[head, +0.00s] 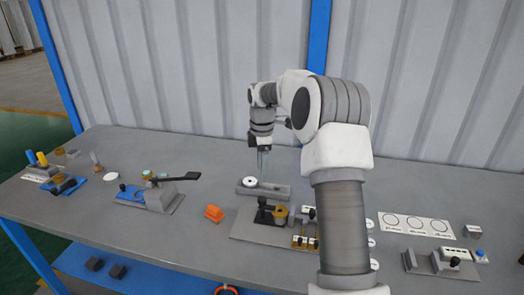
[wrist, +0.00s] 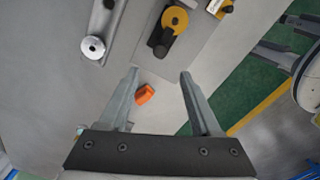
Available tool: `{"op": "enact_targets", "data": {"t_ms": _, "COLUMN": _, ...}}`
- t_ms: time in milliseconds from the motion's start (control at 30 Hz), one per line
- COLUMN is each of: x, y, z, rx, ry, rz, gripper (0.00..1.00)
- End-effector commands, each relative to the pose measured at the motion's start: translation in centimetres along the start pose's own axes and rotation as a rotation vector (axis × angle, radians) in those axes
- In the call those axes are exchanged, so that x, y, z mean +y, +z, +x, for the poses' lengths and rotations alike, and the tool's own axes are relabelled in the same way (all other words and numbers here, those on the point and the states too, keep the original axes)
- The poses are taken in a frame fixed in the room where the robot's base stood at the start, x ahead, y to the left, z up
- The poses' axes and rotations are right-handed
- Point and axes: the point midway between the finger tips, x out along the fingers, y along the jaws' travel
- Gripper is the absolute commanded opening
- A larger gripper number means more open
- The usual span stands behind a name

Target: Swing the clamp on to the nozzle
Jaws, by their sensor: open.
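A brass-coloured round nozzle (head: 281,211) stands on a grey base plate near the middle of the bench; it also shows at the top of the wrist view (wrist: 175,19). A dark clamp (head: 264,212) with a round black end lies beside it, to its left in the head view. In the wrist view the clamp (wrist: 159,42) lies just below the nozzle; I cannot tell whether they touch. My gripper (head: 263,178) hangs pointing down behind them. In the wrist view its two fingers (wrist: 159,73) are spread apart and empty.
A grey bar (head: 274,191) with a white disc (head: 250,182) lies behind the nozzle fixture. An orange block (head: 213,213) sits to its left. A black-handled lever fixture (head: 160,195) stands farther left. A card with circles (head: 415,224) lies at right.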

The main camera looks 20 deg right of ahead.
Motion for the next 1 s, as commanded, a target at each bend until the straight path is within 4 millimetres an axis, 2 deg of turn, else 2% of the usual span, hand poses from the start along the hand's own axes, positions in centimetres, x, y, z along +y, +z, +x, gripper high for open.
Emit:
{"op": "enact_targets", "data": {"t_ms": 33, "x": 0.1, "y": 0.0, "z": -1.3, "rx": 0.001, "ry": 0.004, "rz": 0.000, "gripper": 0.65}}
{"op": "enact_targets", "data": {"t_ms": 100, "x": 0.1, "y": -0.1, "z": -2.8, "rx": 0.001, "ry": 0.004, "rz": 0.000, "gripper": 0.65}}
{"op": "enact_targets", "data": {"t_ms": 300, "x": 0.0, "y": -0.1, "z": -5.4, "rx": 0.001, "ry": 0.001, "rz": 0.000, "gripper": 0.65}}
{"op": "enact_targets", "data": {"t_ms": 467, "x": 0.0, "y": -0.1, "z": -6.2, "rx": 0.001, "ry": 0.000, "rz": -0.001, "gripper": 0.65}}
{"op": "enact_targets", "data": {"t_ms": 900, "x": 0.0, "y": -0.1, "z": -6.2, "rx": 0.000, "ry": 0.000, "rz": 0.000, "gripper": 0.65}}
{"op": "enact_targets", "data": {"t_ms": 1000, "x": -0.4, "y": -0.4, "z": -6.8, "rx": -0.004, "ry": 0.007, "rz": 0.012, "gripper": 0.65}}
